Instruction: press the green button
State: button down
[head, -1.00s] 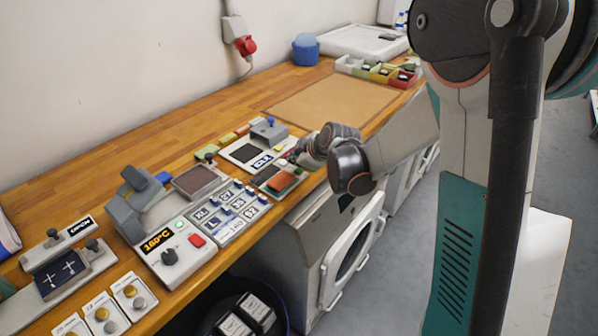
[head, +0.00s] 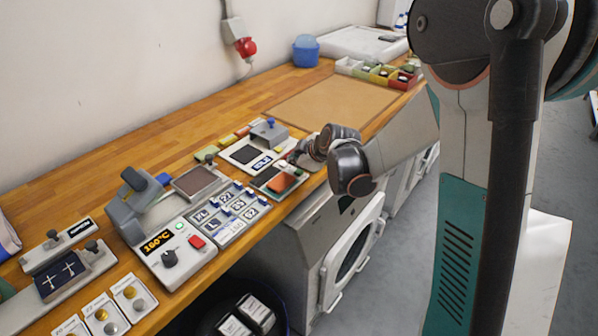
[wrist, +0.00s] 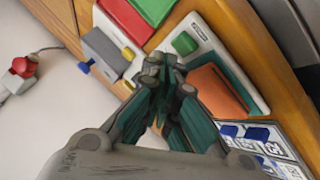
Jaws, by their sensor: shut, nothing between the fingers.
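A green button (wrist: 184,43) shows in the wrist view as a raised block on a pale panel (wrist: 205,40), beside an orange block (wrist: 215,92). My gripper (wrist: 165,75) is shut and empty. In the wrist picture its fingertips are just below and left of the green button; I cannot tell whether they touch the panel. In the head view my gripper (head: 299,160) is at the right end of the same panel (head: 268,179), and I cannot make out the green button there.
A grey device with a blue knob (head: 269,131) stands close behind my gripper. A control box (head: 168,258) with a small green light and a red button is at left. A brown mat (head: 335,105) lies clear further back. The bench's front edge is near.

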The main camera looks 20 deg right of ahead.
aim_at(297, 173)
jog(key=shift+f, duration=0.1)
jog(key=shift+f+b, duration=0.3)
jog(key=shift+b, duration=0.1)
jog(key=shift+f+b, duration=0.4)
jog(key=shift+f, duration=0.1)
dwell(0.7)
jog(key=shift+r, duration=0.15)
jog(key=shift+r+p, duration=0.6)
jog(key=shift+r, duration=0.15)
jog(key=shift+r, duration=0.1)
jog(key=shift+r+p, duration=1.75)
jog(key=shift+r, duration=0.75)
